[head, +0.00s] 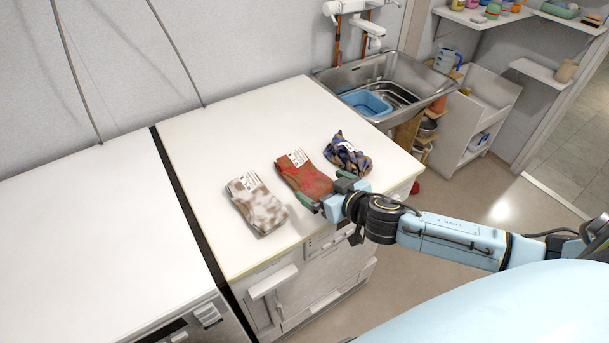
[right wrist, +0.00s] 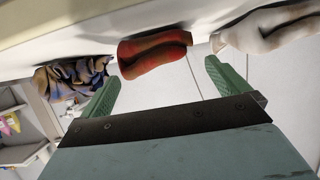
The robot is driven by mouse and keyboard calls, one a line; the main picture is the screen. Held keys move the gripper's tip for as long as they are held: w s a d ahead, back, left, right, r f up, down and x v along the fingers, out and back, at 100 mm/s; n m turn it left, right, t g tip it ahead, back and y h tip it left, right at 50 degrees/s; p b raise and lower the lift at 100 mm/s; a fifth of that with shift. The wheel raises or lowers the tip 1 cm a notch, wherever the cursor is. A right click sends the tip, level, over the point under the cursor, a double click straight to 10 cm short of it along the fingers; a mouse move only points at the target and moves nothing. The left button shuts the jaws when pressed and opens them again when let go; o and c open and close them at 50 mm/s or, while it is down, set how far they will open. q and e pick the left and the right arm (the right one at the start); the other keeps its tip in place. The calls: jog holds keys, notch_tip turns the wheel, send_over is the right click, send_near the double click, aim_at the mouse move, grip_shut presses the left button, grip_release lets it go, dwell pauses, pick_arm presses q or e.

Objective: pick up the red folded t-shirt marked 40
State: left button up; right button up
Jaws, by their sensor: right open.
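The red folded t-shirt (head: 306,178), with some brownish green and a white label, lies on the white machine top between two other folded garments. The label's number is too small to read. My right gripper (head: 327,189) is at its near right end, low by the front edge of the top. In the right wrist view the green fingers (right wrist: 160,72) are spread apart. The red t-shirt (right wrist: 152,52) appears ahead of the gap between their tips, not clamped. The gripper hides a little of its near end in the head view. My left gripper is not in view.
A white and brown folded garment (head: 257,203) lies close on the left, and a blue patterned one (head: 347,154) on the right. A metal sink (head: 410,72) with a blue basin (head: 366,103) stands behind. The left machine top (head: 85,235) is clear.

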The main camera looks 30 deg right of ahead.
aim_at(313, 182)
jog(key=x, duration=0.5)
jog(key=shift+s+f, duration=0.1)
jog(key=c, duration=1.1)
